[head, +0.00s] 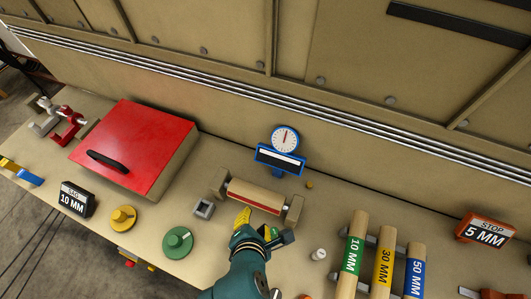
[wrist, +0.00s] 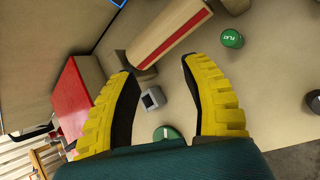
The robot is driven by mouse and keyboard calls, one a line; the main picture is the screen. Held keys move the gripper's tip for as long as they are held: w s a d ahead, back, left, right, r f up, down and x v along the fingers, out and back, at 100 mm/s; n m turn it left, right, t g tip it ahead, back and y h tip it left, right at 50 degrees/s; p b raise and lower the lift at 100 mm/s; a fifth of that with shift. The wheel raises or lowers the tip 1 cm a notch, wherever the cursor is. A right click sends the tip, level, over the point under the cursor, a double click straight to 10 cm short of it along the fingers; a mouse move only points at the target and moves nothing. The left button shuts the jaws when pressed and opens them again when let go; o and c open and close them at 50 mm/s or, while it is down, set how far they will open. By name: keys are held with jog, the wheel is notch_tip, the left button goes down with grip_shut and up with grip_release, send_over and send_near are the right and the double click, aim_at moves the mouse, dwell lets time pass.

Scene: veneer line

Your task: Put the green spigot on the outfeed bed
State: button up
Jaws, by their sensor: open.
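My gripper (head: 259,227) is open and empty, above the bench in front of the red-striped wooden bed. Its two yellow fingers are spread wide in the wrist view (wrist: 157,72). A small green cylinder with white lettering, which looks like the green spigot (wrist: 232,38), stands to the right of the fingers in the wrist view, apart from them. In the head view my gripper mostly hides that spot. The wooden bed with a red strip (head: 255,195) lies between two end blocks; it also shows in the wrist view (wrist: 175,35). No label shows which part is the outfeed bed.
A green disc (head: 178,242), a yellow disc (head: 122,219) and a grey square socket (head: 203,208) lie left of my gripper. A red-lidded box (head: 135,148) stands farther left. A dial gauge (head: 285,139) is behind the bed. A white cylinder (head: 318,254) and labelled bars (head: 383,255) are right.

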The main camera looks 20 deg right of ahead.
jog(key=w+r+m+t+y, duration=0.1)
jog(key=w+r+m+t, duration=0.3)
jog(key=r, duration=0.4)
jog(key=w+r+m+t, duration=0.1)
jog(key=w+r+m, duration=0.35)
jog(key=r, duration=0.35)
jog(key=s+d+r+m+t, duration=0.1)
jog(key=r+m+t, duration=0.3)
jog(key=r, duration=0.9)
jog(key=s+d+r+m+t+y, duration=0.1)
jog(key=r+m+t, duration=0.4)
jog(key=r+m, duration=0.5)
notch_tip(320, 180, up, 4)
jog(key=shift+s+d+f, duration=0.2)
jog(key=shift+s+d, duration=0.4)
jog(key=shift+s, duration=0.5)
